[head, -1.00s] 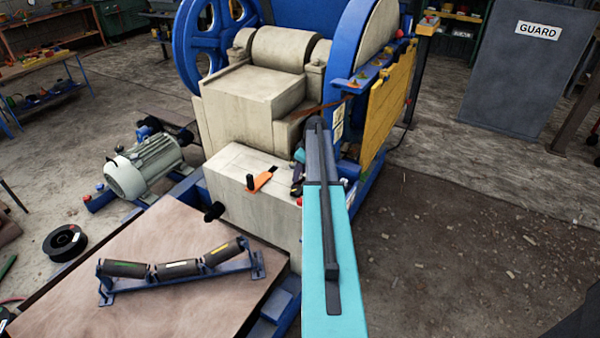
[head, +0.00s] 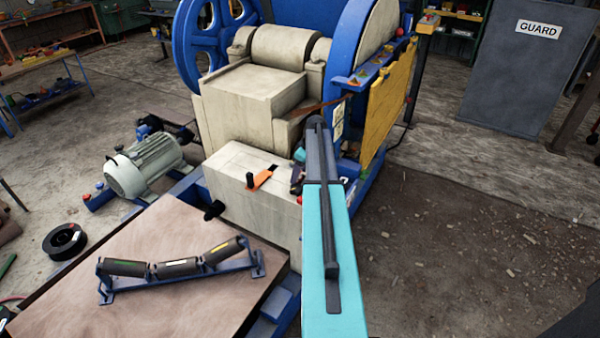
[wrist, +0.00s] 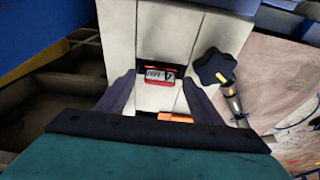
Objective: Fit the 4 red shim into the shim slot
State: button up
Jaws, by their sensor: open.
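In the wrist view a red shim (wrist: 159,75) with a white label and the figure 4 lies in a dark slot (wrist: 148,67) in the cream block (wrist: 115,30). I cannot tell how deep it sits. My gripper (wrist: 158,88) is open, with one dark finger on each side of the shim, and I see no clear contact. An orange piece (wrist: 176,118) lies just below the shim in that view. In the head view an orange piece (head: 261,179) lies on top of the cream block (head: 232,165), beside a dark slot. My gripper (head: 297,178) is mostly hidden by my arm there.
A black star knob (wrist: 215,69) stands close to the right finger. The blue flywheel guard (head: 352,45) and yellow panel (head: 389,105) rise behind my arm. A roller frame (head: 180,270) lies on the wooden table (head: 190,315). The floor at right is open.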

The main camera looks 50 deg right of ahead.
jog(key=a+b+v, duration=0.1)
jog(key=b+v, duration=0.1)
jog(key=v, duration=1.2)
jog(key=shift+d, duration=0.45)
jog(key=shift+w, duration=0.15)
dwell(0.7)
